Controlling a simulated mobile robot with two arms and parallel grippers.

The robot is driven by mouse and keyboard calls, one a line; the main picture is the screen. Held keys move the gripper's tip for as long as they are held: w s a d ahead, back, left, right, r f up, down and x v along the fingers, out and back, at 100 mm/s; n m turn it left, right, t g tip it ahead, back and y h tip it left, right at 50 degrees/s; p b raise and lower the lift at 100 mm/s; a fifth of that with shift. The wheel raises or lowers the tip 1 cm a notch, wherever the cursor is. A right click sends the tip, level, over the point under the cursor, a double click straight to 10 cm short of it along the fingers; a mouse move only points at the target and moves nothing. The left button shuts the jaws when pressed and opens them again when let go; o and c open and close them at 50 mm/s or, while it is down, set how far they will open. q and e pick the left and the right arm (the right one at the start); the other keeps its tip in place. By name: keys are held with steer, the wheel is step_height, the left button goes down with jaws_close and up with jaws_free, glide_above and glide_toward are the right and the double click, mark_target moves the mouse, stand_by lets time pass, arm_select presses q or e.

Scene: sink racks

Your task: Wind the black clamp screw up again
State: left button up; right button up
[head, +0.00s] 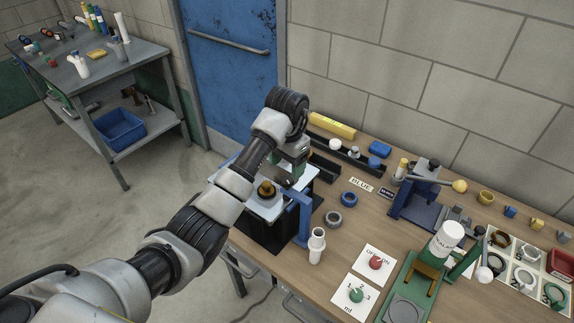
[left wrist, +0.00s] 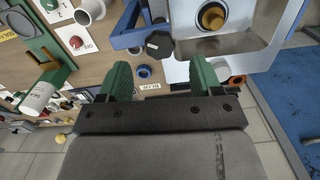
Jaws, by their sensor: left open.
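The black clamp screw shows in the left wrist view as a dark faceted knob (left wrist: 159,44), beside a blue clamp frame (left wrist: 130,36). In the head view, the blue frame (head: 304,216) stands at the bench's left end. I cannot make out the screw there. My left gripper (head: 288,172) is above that end of the bench, partly hidden by its own arm. In the left wrist view, its green fingers (left wrist: 158,72) are open and apart, and the knob appears beyond and between their tips. Nothing is held. I cannot tell the height gap to the knob.
A pale tray (head: 233,171) with a brown round piece (head: 266,188) sits beside the frame. A blue ring (head: 349,199), a grey ring (head: 333,218) and a white cylinder (head: 317,244) stand close by. A blue lever press (head: 417,193) is further right.

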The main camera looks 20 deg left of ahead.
step_height(320, 180, up, 5)
steer(key=p, duration=0.3)
steer(key=shift+p, duration=0.35)
